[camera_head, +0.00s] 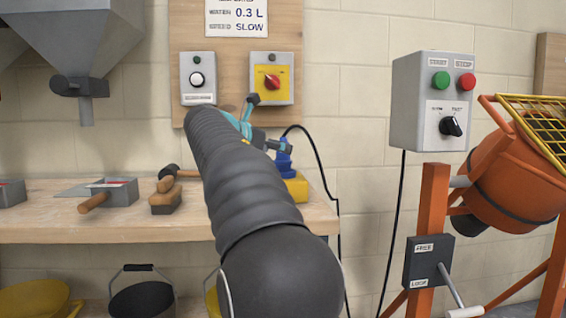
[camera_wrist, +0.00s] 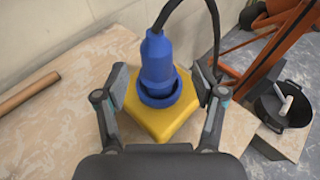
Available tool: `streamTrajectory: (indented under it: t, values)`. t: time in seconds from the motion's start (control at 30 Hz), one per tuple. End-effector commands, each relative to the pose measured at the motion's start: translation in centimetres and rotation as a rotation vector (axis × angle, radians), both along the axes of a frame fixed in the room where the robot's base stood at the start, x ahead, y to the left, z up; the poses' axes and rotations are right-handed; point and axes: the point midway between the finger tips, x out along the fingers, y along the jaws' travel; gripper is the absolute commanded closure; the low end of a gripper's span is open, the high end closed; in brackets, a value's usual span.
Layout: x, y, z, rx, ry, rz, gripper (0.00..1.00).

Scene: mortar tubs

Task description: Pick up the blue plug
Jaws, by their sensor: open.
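The blue plug (camera_wrist: 157,62) stands upright in a blue socket on a yellow block (camera_wrist: 158,118) in the wrist view, with a black cable rising from its top. In the head view the plug (camera_head: 284,158) shows partly behind my arm, on the yellow block (camera_head: 298,188) at the right end of the bench. My gripper (camera_wrist: 160,80) is open, with one finger on each side of the plug and visible gaps between.
The wooden bench (camera_head: 120,225) runs along the wall and ends just right of the block. A brush (camera_head: 166,200) and a trowel lie at left. An orange mixer (camera_head: 510,180) stands at right.

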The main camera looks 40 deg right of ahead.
Motion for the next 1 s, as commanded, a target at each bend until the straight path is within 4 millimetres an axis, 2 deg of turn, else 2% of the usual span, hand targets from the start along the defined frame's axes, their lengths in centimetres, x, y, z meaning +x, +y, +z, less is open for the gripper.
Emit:
streamTrajectory:
  t: [0.2,0.33,0.6,0.87,0.9,1.0]
  values:
    - [0.9,-2.4,-1.7,0.0,0.002,-0.003,0.3]
    - [1.3,-3.9,-1.9,0.001,0.001,-0.003,0.3]
    - [1.4,-4.2,-1.9,0.0,0.0,-0.001,0.3]
    - [1.4,-4.2,-1.9,0.0,0.0,-0.001,0.95]
    - [1.4,-4.2,-1.9,0.0,0.0,-0.001,1.0]
    - [1.4,-4.2,-1.9,0.0,0.0,-0.001,1.0]
